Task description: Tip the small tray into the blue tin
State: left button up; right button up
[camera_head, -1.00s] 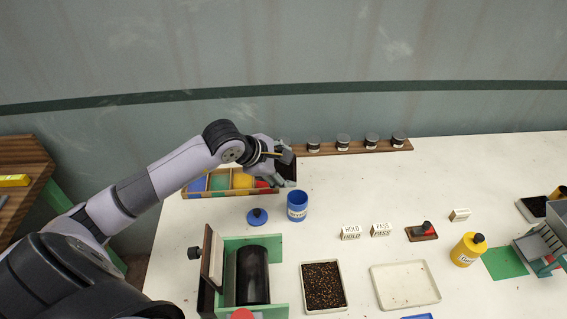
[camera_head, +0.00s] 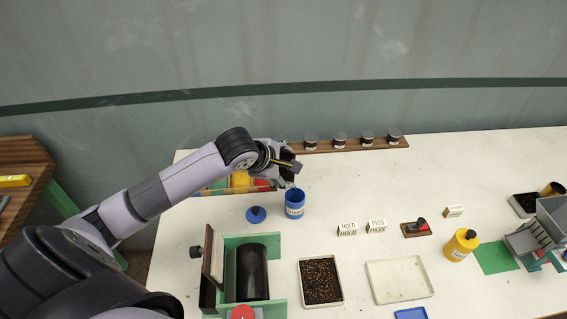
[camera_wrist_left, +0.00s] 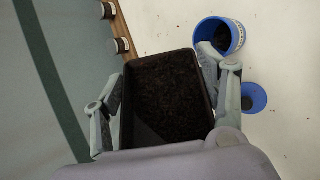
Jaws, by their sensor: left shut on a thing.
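My left gripper (camera_head: 287,172) is shut on a small black tray. In the left wrist view the tray (camera_wrist_left: 124,113) sits between the two fingers (camera_wrist_left: 168,112), with dark grains in it. In the head view the gripper mostly hides the tray. The blue tin (camera_head: 295,210) stands upright and open on the white table, just below the gripper in the picture. In the left wrist view the tin (camera_wrist_left: 238,38) is at the upper right, apart from the tray, and looks dark inside. My right gripper is not in view.
A wooden rack (camera_head: 350,148) with several jars stands behind, and a compartment box (camera_head: 215,188) is at the left. In front are a green drum sorter (camera_head: 279,275), a seed tray (camera_head: 340,290) and a pale tray (camera_head: 430,288).

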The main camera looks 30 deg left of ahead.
pick_arm(q)
jog(key=shift+d+r+y+p, duration=0.1)
jog(key=shift+d+y+p, duration=0.1)
jog(key=shift+y+p, duration=0.15)
jog(key=shift+d+m+y+b, duration=0.25)
jog(key=shift+m+y+b, duration=0.1)
jog(key=shift+m+b, duration=0.1)
jog(key=shift+d+f+y+b, duration=0.2)
jog(key=shift+d+y+b, duration=0.15)
jog(key=shift+y+b, duration=0.4)
jog(key=shift+d+f+m+t+y+b, duration=0.3)
jog(key=shift+d+m+y+b, duration=0.55)
jog(key=shift+b, duration=3.65)
jog(key=shift+s+d+f+y+b, duration=0.15)
jog(key=shift+y+b, duration=0.25)
jog(key=shift+b, duration=0.65)
jog(key=shift+w+d+r+y+b, duration=0.1)
jog(key=shift+y+b, duration=0.3)
jog(key=shift+b, duration=0.6)
jog(key=shift+d+m+b, duration=0.25)
jog(key=shift+m+b, duration=0.15)
jog(key=shift+b, duration=0.15)
jog(key=shift+d+y+p, duration=0.1)
jog(key=shift+y+p, duration=0.3)
jog(key=shift+y, duration=0.1)
jog(key=shift+d+m+t+y+p, duration=0.3)
jog(key=shift+y+p, duration=0.2)
jog(key=shift+p, duration=0.55)
